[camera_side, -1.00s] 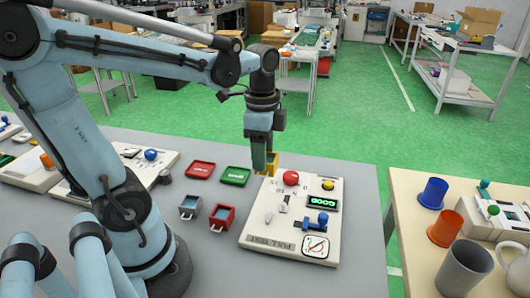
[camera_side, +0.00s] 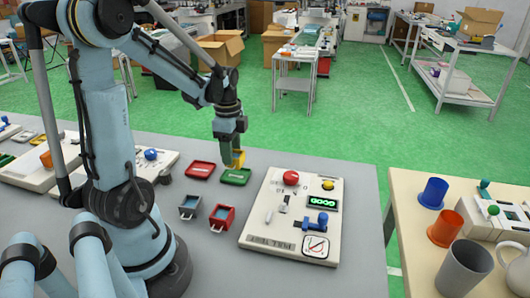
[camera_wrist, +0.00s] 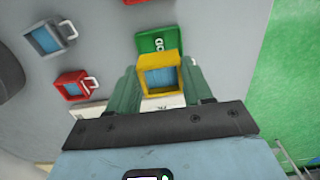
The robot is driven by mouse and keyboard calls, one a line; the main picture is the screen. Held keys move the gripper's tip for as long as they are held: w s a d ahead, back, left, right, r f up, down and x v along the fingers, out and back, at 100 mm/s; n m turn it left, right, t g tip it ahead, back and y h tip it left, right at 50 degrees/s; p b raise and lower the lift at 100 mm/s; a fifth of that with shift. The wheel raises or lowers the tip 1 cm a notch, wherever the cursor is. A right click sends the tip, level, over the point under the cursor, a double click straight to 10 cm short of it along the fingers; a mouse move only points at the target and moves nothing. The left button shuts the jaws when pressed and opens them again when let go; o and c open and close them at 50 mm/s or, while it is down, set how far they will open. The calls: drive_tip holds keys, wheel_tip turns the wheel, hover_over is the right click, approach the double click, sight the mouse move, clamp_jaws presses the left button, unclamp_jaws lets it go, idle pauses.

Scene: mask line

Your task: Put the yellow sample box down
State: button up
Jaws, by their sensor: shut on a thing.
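My gripper (camera_side: 233,152) is shut on the yellow sample box (camera_side: 239,158), above the green tray (camera_side: 236,177) in the side view. In the wrist view the yellow box (camera_wrist: 160,74) sits between the two green fingers of my gripper (camera_wrist: 160,90), with a blue inside showing. The green tray (camera_wrist: 148,42) shows just beyond the box in the wrist view, partly covered by it. I cannot tell whether the box touches the tray.
A red tray (camera_side: 200,170) lies left of the green one. A grey box (camera_side: 189,207) and a red box (camera_side: 221,216) stand in front. A white test panel (camera_side: 262,225) with a red button and green display is at right. Bare grey table lies between them.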

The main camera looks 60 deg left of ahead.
drive_tip(key=shift+f, duration=2.05)
drive_tip(key=shift+f, duration=0.15)
drive_tip(key=o, duration=1)
drive_tip(key=shift+o, duration=0.2)
wheel_tip(320, 180, up, 12)
drive_tip(key=shift+r, duration=0.1)
drive_tip(key=w+d+n+t, duration=0.2)
drive_tip(key=d+n+t, duration=0.5)
drive_tip(key=d, duration=1.3)
drive_tip(key=shift+d+f+n, duration=0.2)
drive_tip(key=shift+n, duration=0.8)
